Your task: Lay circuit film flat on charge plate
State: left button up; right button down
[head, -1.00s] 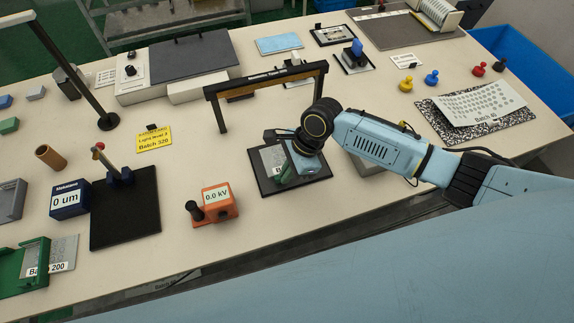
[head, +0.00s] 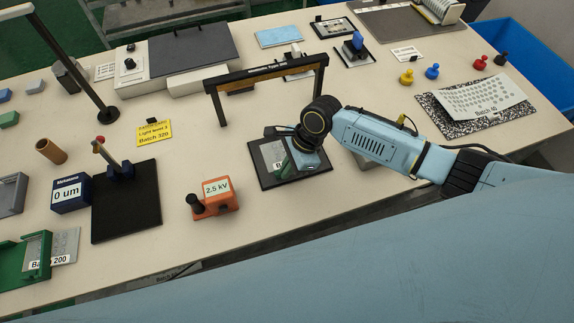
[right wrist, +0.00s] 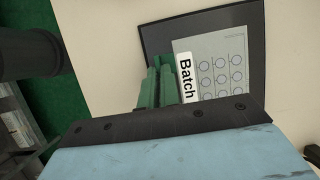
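The circuit film, a grey sheet with printed circles and a white "Batch" label, lies on the dark-edged charge plate; the film (head: 271,153) and plate (head: 262,178) show in the head view. In the right wrist view the film (right wrist: 222,62) looks flat, inside the plate's dark border (right wrist: 158,35). My right gripper (head: 283,168) is over the plate's right part, partly covering the film. Its green fingers (right wrist: 160,80) are close together beside the label. Whether film is between them is hidden. My left gripper is not in view.
An orange box (head: 222,204) left of the plate reads 2.5 kV. A black arch (head: 265,73) stands behind the plate. A black stand base (head: 125,215) and blue gauge (head: 68,197) are farther left. Clear table lies between the arch and the yellow card (head: 154,132).

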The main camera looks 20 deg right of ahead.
jog(key=shift+f, duration=0.15)
jog(key=c, duration=1.6)
grip_release()
jog(key=shift+o, duration=0.2)
jog(key=p+v, duration=0.2)
jog(key=v, duration=1.1)
